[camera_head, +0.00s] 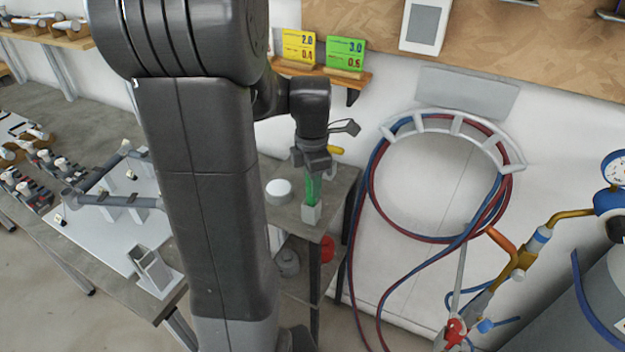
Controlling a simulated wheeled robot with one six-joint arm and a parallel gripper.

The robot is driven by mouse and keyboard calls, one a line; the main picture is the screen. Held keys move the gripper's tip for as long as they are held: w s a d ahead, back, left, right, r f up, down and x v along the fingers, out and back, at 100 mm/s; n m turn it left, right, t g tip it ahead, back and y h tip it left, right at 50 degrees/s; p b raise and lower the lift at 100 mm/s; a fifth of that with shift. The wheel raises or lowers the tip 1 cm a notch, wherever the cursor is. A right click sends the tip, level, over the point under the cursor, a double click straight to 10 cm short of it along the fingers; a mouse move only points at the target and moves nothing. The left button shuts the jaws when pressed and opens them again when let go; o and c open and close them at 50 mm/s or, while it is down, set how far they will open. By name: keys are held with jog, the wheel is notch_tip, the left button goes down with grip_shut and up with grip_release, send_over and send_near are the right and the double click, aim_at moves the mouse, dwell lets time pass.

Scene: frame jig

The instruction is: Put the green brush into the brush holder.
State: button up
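The green brush (313,188) is upright at the front corner of a small grey side table. Its lower end meets a small grey square cup (311,214), which may be the brush holder; I cannot tell how deep the brush sits in it. My gripper (312,168) points down at the top of the brush and hides its upper end. The fingers are too small and dark to show whether they are closed on it. A tilted, open grey box (152,268) stands at the front of the left workbench.
A round white lid-like thing (279,190) lies on the side table (340,182), left of the brush. A yellow item (335,150) shows behind my gripper. Coiled red and blue hoses (372,205) hang close on the right. The left workbench (100,255) carries a frame jig and clamps.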

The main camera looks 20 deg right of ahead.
jog(key=shift+o, duration=1)
notch_tip(320, 180, up, 14)
jog(key=shift+f, duration=0.2)
notch_tip(320, 180, down, 14)
jog(key=shift+r, duration=0.35)
dwell(0.5)
